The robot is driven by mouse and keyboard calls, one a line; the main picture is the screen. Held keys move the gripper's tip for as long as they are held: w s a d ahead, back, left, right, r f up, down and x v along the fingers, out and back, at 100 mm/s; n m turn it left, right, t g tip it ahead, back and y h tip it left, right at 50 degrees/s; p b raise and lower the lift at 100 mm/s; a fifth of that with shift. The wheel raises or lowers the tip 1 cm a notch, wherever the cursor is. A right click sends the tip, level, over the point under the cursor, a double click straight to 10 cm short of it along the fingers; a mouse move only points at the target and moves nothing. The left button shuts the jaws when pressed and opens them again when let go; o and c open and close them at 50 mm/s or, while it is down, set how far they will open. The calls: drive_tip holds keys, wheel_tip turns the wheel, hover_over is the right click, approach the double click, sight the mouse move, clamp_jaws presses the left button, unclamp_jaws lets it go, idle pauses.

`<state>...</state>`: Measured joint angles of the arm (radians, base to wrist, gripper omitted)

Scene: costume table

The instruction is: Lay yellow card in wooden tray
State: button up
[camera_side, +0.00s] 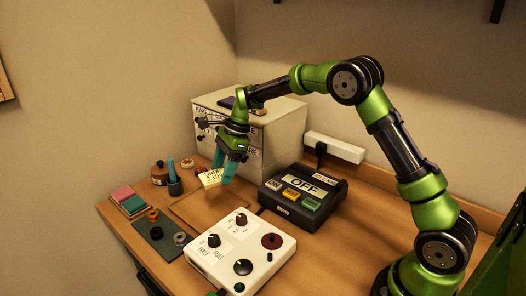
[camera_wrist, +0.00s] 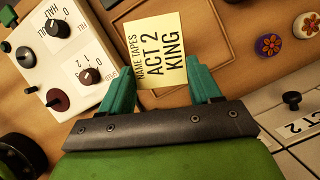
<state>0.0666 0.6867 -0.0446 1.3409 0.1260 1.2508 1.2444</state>
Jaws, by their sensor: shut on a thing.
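The yellow card (camera_wrist: 163,45), lettered NAME TAPES ACT 2 KING, is between the teal fingers of my gripper (camera_wrist: 160,70) in the wrist view. My gripper is shut on it by its side edges. In the side view my gripper (camera_side: 224,170) points down, with the card (camera_side: 209,178) at its fingertips, raised above the table. The shallow wooden tray (camera_side: 193,212) lies below, behind the white control box. In the wrist view the tray (camera_wrist: 211,30) shows beyond the card, which hides part of it.
A white control box with knobs (camera_side: 240,252) stands in front of the tray. A black switch box reading OFF (camera_side: 303,187) is to the right. A drawer cabinet (camera_side: 270,125) stands behind. A pot (camera_side: 175,187), a dark mat (camera_side: 160,236) and coloured pads (camera_side: 128,200) are at left.

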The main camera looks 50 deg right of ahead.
sight(221, 206)
drive_tip(key=shift+w+f, duration=0.25)
drive_tip(key=shift+w, duration=0.05)
drive_tip(key=shift+m, duration=0.3)
wheel_tip(221, 206, down, 10)
drive_tip(key=shift+r, duration=0.25)
drive_tip(key=shift+f, duration=0.15)
drive_tip(key=o, duration=1)
drive_tip(key=shift+o, duration=0.2)
